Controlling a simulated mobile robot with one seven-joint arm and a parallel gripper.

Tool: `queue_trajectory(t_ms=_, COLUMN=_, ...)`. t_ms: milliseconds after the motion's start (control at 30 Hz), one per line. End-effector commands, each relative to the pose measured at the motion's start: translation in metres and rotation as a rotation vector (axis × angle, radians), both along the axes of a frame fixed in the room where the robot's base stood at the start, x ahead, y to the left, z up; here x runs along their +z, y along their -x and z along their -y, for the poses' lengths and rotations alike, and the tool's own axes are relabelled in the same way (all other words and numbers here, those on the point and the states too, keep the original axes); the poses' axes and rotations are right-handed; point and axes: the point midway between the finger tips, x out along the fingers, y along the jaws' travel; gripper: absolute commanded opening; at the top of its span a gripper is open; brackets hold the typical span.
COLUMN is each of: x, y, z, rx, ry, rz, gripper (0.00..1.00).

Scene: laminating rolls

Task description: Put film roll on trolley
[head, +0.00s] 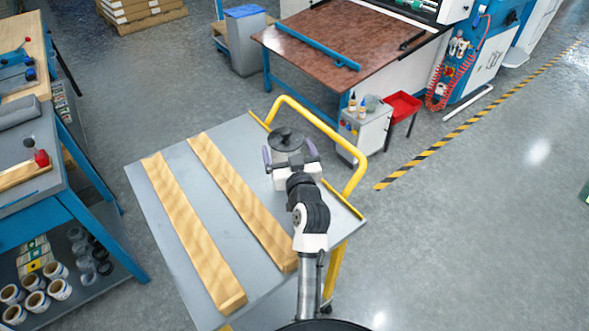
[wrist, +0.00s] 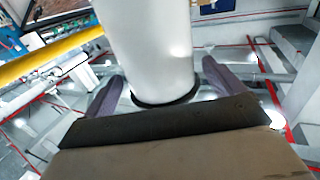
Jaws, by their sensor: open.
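The trolley (head: 178,250) has a grey top and a yellow handle at its far right side. The film roll (head: 285,138) is at the trolley's handle end, with its dark round end facing up in the head view. In the wrist view the roll shows as a white cylinder (wrist: 150,45) with a dark rim, between my two fingers. My gripper (head: 289,152) is open around the roll, a finger on each side. The wrist view also shows the gripper (wrist: 163,78). The roll's lower part is mostly hidden, and I cannot tell whether it touches the trolley top.
Two wooden beams (head: 192,232) (head: 240,203) lie along the trolley top, left of my gripper. The yellow handle (head: 325,125) rises close behind the roll. A blue workbench (head: 75,225) stands at left. A brown-topped table (head: 320,55) is beyond. The floor at right is clear.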

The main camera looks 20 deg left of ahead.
Motion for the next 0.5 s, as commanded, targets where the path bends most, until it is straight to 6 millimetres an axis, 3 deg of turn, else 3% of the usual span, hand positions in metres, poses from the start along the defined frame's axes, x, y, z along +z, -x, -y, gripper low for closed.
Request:
queue_trajectory(t_ms=300, x=-0.004, y=0.060, z=0.034, rx=-0.002, ry=0.001, rz=0.000, gripper=0.93)
queue_trajectory(t_ms=500, x=-0.002, y=0.080, z=0.045, rx=0.000, ry=0.001, rz=0.000, gripper=0.93)
